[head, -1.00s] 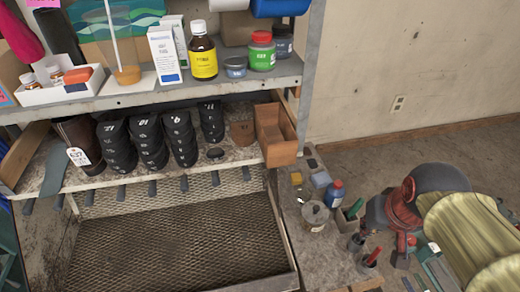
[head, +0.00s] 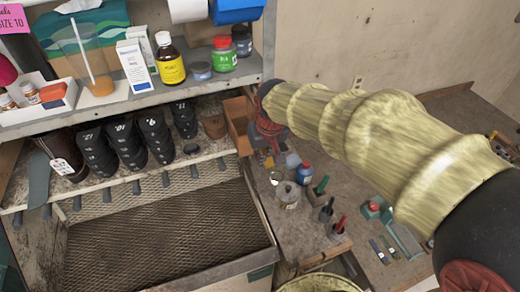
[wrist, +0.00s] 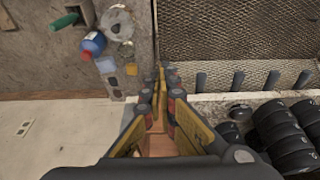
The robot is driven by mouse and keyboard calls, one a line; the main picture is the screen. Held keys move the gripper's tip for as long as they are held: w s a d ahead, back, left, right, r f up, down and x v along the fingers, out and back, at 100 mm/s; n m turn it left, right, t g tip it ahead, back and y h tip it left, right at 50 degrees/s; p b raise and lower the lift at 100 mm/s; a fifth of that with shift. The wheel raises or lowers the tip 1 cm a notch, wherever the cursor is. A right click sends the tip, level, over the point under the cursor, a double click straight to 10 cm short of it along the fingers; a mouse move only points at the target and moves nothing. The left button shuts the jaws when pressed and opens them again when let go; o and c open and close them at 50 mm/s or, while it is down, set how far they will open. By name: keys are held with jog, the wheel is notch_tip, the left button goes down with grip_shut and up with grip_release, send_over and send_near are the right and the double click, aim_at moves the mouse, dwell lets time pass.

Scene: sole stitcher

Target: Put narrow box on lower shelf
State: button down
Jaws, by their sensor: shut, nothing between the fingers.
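A narrow open wooden box (head: 238,124) stands at the right end of the lower shelf (head: 110,182) in the head view, partly hidden by my arm. Its brown wood shows between and below my fingers in the wrist view (wrist: 157,146). Two tall narrow white cartons (head: 133,66) stand on the upper shelf. My gripper (wrist: 161,78) is shut and empty, with its fingers over the wooden box in the wrist view. In the head view my gripper's end is beside the box's right side and mostly hidden; contact cannot be told.
Stacked black numbered parts (head: 127,142) and a brown cup (head: 214,126) stand left of the box. The upper shelf (head: 200,88) overhangs it, with bottles and jars. The right-hand bench (head: 345,190) holds a blue bottle (head: 304,173), a can and tools. The mesh tray (head: 150,235) is empty.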

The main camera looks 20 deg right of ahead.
jog(key=w+f+p, duration=0.1)
jog(key=w+f, duration=0.3)
jog(key=w, duration=0.1)
jog(key=shift+w+f, duration=0.15)
jog(key=shift+f, duration=0.1)
jog(key=w, duration=0.7)
jog(key=shift+w, duration=0.25)
jog(key=shift+s, duration=0.1)
